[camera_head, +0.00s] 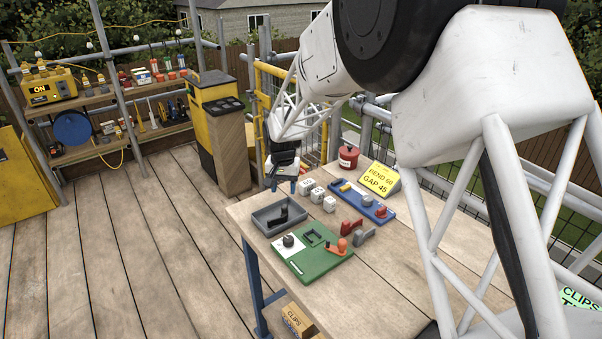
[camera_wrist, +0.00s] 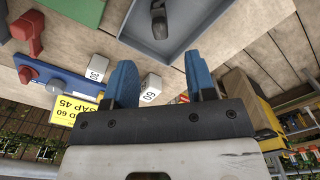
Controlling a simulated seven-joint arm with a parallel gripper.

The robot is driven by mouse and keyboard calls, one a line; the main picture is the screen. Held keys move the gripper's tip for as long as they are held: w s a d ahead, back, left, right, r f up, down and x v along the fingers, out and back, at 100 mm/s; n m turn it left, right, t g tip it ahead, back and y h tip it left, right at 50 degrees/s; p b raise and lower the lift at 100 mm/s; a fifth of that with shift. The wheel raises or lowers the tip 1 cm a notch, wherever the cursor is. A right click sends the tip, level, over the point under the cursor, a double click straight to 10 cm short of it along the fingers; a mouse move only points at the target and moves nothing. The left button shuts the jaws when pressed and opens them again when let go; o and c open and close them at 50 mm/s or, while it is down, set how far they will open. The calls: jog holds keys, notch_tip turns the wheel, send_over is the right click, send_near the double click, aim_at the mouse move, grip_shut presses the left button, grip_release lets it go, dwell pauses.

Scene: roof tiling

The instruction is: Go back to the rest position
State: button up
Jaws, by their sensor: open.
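My gripper (camera_head: 281,184) hangs above the back left part of the wooden table (camera_head: 375,255), just behind the grey tray. In the wrist view its two blue fingers (camera_wrist: 163,85) are apart with nothing held between them. A white block marked 60 (camera_wrist: 151,88) shows beside the left finger, beyond the fingers rather than gripped. My arm reaches in from the upper right of the head view.
The grey tray (camera_head: 262,219) holds a dark part. Near it are a green board (camera_head: 322,262), white blocks (camera_head: 317,195), a blue board (camera_head: 372,208), red and grey clamps, a yellow sign (camera_head: 380,178) and a red pot (camera_head: 348,158). A yellow-black cabinet (camera_head: 214,110) stands behind.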

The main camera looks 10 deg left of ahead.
jog(key=s+d+r+t, duration=0.1)
jog(key=s+d+r, duration=0.75)
jog(key=d, duration=0.25)
jog(key=s+d+r, duration=0.8)
jog(key=s+d, duration=0.1)
jog(key=d, duration=0.2)
jog(key=s+d, duration=0.6)
jog(key=s, duration=0.6)
jog(key=s+d+r+t, duration=0.1)
jog(key=s+d, duration=0.6)
jog(key=s, duration=0.6)
jog(key=shift+s+d+r+t, duration=0.15)
jog(key=shift+s+r+t, duration=0.05)
jog(key=shift+s+t, duration=0.1)
dwell(0.4)
